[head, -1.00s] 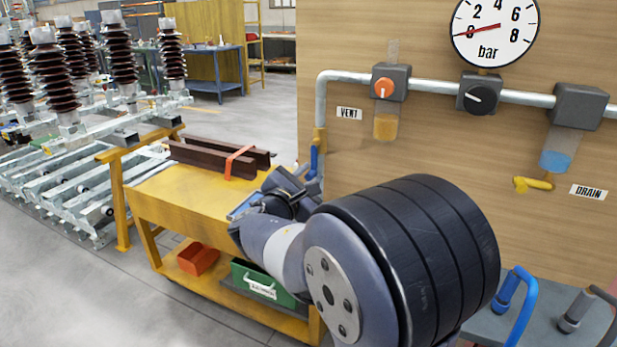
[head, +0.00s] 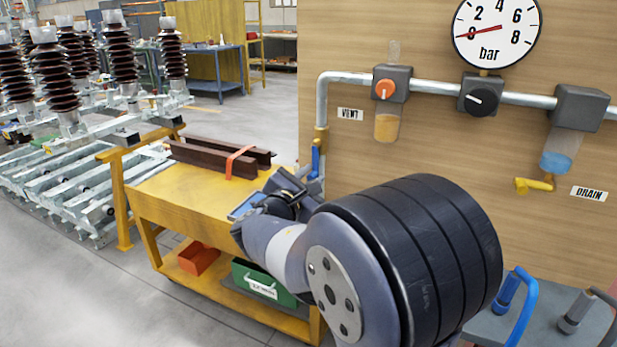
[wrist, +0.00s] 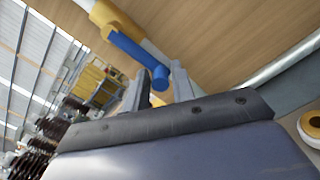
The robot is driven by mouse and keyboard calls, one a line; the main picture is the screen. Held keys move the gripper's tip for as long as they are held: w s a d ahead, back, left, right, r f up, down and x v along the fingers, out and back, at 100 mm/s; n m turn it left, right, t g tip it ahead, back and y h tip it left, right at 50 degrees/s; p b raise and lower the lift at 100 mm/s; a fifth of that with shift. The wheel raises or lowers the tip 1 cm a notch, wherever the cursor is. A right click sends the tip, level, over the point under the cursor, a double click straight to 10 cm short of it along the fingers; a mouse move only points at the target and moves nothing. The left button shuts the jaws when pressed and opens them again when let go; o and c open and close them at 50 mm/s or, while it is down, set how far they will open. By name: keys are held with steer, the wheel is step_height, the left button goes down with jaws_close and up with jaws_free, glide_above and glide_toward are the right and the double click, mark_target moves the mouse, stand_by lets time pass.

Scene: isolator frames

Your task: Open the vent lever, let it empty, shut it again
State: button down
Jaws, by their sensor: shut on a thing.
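The blue vent lever (head: 316,158) hangs on a brass valve at the lower end of the pipe, left of the VENT label (head: 349,114). It looks near upright, roughly along the pipe. In the wrist view the lever (wrist: 136,54) runs beside the yellow fitting (wrist: 112,18), its lower end between my fingers. My gripper (wrist: 161,76) is shut on that end. In the head view my gripper (head: 306,187) is just below the lever, partly hidden by my arm. The pressure gauge (head: 496,32) needle points left, near 0.
A sight glass with orange liquid (head: 387,127) hangs under the orange-knob block (head: 391,84). A blue-filled glass (head: 556,163) and yellow DRAIN handle (head: 535,185) are at right. A yellow cart (head: 170,205) with brown beams (head: 215,160) stands left of the panel.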

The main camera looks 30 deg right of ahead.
steer(key=s+d+r+n+p, duration=0.4)
steer(key=r+n+p, duration=0.3)
steer(key=n+p, duration=0.9)
steer(key=shift+s+n+p, duration=0.3)
steer(key=shift+s+n, duration=0.15)
steer(key=shift+n, duration=0.15)
steer(key=shift+r, duration=0.1)
steer(key=c, duration=1.4)
jaws_free()
steer(key=shift+o, duration=0.2)
steer(key=shift+a, duration=0.1)
steer(key=shift+f, duration=0.2)
steer(key=shift+a, duration=0.1)
